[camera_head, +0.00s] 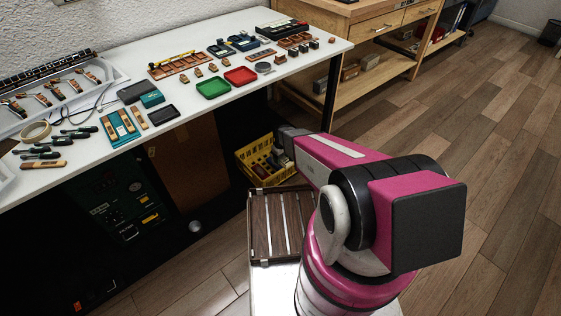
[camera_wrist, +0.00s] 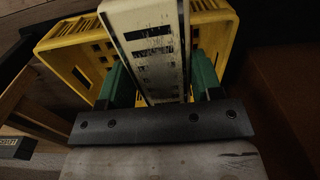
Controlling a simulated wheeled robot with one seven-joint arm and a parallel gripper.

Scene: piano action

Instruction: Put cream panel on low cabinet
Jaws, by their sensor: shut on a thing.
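The cream panel (camera_wrist: 148,18) stands out ahead of my gripper in the wrist view, with dark slots and scuffed paint. My gripper (camera_wrist: 162,80) has its green fingers on both sides of the panel and is shut on it. The panel is in front of the yellow crate (camera_wrist: 75,58), within its outline; whether it touches the crate cannot be told. In the head view, my arm reaches down to the yellow crate (camera_head: 248,166) on the floor, and the panel cannot be made out there. I cannot tell for sure which thing is the low cabinet.
A white table (camera_head: 225,115) holds trays, tools and small parts. A dark unit with a green front (camera_head: 112,205) stands below it. A wooden workbench (camera_head: 350,85) is at the back. A brown slatted rack (camera_head: 262,225) lies beside my arm. The wooden floor at right is clear.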

